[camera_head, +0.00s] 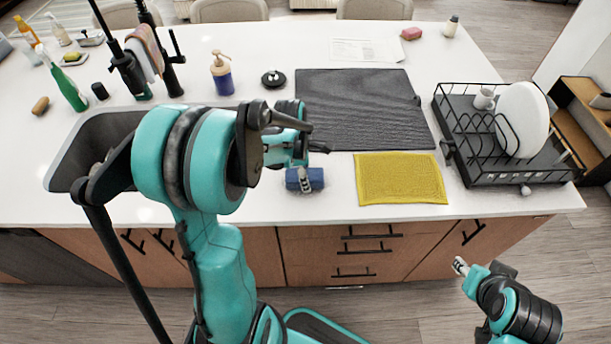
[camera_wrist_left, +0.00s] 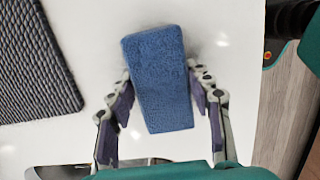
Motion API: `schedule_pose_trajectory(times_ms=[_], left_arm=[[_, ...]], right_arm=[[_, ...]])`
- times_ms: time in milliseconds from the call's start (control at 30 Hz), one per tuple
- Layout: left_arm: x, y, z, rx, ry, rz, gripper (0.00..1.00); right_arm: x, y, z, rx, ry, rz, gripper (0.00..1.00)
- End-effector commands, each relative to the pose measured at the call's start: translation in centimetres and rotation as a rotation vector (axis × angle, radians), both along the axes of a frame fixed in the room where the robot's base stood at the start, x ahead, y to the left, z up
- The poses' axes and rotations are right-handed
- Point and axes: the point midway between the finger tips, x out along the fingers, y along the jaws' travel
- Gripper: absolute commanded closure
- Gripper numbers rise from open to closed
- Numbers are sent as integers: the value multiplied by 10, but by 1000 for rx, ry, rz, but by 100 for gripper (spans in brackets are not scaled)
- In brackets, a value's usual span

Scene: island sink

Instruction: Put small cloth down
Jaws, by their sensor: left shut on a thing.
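The small cloth (camera_head: 304,178) is a blue, folded-looking block with a fuzzy surface. My left gripper (camera_head: 303,182) is shut on it, near the front edge of the white counter, left of the yellow cloth. In the left wrist view the blue cloth (camera_wrist_left: 158,75) sits between the two fingers of the left gripper (camera_wrist_left: 165,100), with white counter behind it. I cannot tell whether the cloth touches the counter. My right gripper (camera_head: 460,266) is low in front of the cabinets, away from the counter; its finger opening is not clear.
A yellow cloth (camera_head: 400,180) lies flat right of the blue cloth. A dark ribbed mat (camera_head: 355,105) lies behind. A black dish rack (camera_head: 478,160) with a white plate (camera_head: 522,118) stands at right. The sink (camera_head: 85,150) is at left, partly hidden by my arm.

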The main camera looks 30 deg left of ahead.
Motion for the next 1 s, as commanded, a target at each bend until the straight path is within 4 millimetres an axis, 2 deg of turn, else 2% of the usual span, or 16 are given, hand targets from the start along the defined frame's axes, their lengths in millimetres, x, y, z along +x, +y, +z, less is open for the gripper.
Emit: schedule_pose_trajectory(times_ms=[100,133,200,500,633,767,1000], left_arm=[[0,0,-5,0,0,0,91],[0,0,-5,0,0,0,44],[0,0,-4,0,0,0,29],[0,0,-3,0,0,0,29],[0,0,5,0,0,0,29],[-2,3,30,0,0,1,29],[-7,10,84,0,0,0,29]], right_arm=[[0,0,-5,0,0,0,60],[0,0,-4,0,0,0,60],[0,0,-4,0,0,0,60],[0,0,-3,0,0,0,60],[0,0,4,0,0,0,60],[0,0,12,0,0,0,60],[0,0,29,0,0,0,60]])
